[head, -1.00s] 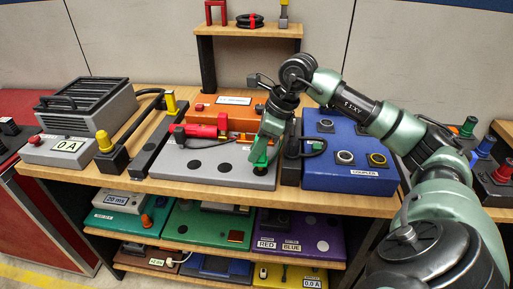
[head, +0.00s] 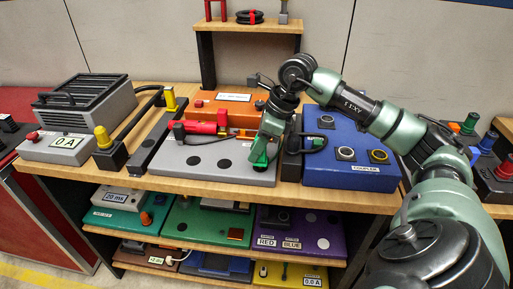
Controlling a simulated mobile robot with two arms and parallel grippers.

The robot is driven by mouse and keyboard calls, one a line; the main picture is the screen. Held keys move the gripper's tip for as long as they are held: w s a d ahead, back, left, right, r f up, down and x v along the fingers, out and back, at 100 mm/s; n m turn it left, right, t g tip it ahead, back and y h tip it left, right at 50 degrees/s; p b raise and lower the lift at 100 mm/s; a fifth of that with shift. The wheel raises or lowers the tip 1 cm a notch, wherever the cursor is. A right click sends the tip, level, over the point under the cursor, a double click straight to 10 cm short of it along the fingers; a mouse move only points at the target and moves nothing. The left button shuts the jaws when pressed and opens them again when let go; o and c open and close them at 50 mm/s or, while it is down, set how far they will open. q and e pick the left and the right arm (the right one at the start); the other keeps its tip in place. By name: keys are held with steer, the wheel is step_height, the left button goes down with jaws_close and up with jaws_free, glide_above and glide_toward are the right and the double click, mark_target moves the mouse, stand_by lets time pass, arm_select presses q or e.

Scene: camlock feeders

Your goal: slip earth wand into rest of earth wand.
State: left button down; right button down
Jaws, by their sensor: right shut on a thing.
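My right gripper (head: 266,140) reaches in from the right and points down over the right end of the grey panel. It is shut on a small green piece, which looks like the earth wand (head: 261,157), low over the panel (head: 200,160). The fingers hide part of it, and I cannot tell whether its lower end touches the panel. A dark upright block (head: 291,158) stands just right of it, between the grey panel and the blue box. I cannot make out for certain which part is the wand's rest. My left gripper is not in view.
The blue coupler box (head: 330,172) stands close right of my gripper. A red clamp-like tool (head: 203,127) lies behind the grey panel's front, with an orange box (head: 215,106) beyond. A yellow-topped post (head: 102,138) stands left. A raised shelf (head: 245,29) is behind.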

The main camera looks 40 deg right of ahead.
steer(key=shift+f+b, duration=0.75)
steer(key=shift+f, duration=0.25)
steer(key=c, duration=1.1)
jaws_free()
steer(key=shift+r, duration=0.1)
steer(key=v, duration=0.7)
steer(key=shift+s+d+r, duration=0.1)
steer(key=shift+s+r, duration=0.05)
steer(key=shift+r, duration=0.5)
step_height(320, 180, up, 3)
steer(key=p, duration=0.3)
steer(key=shift+r+p, duration=0.2)
steer(key=shift+p, duration=0.15)
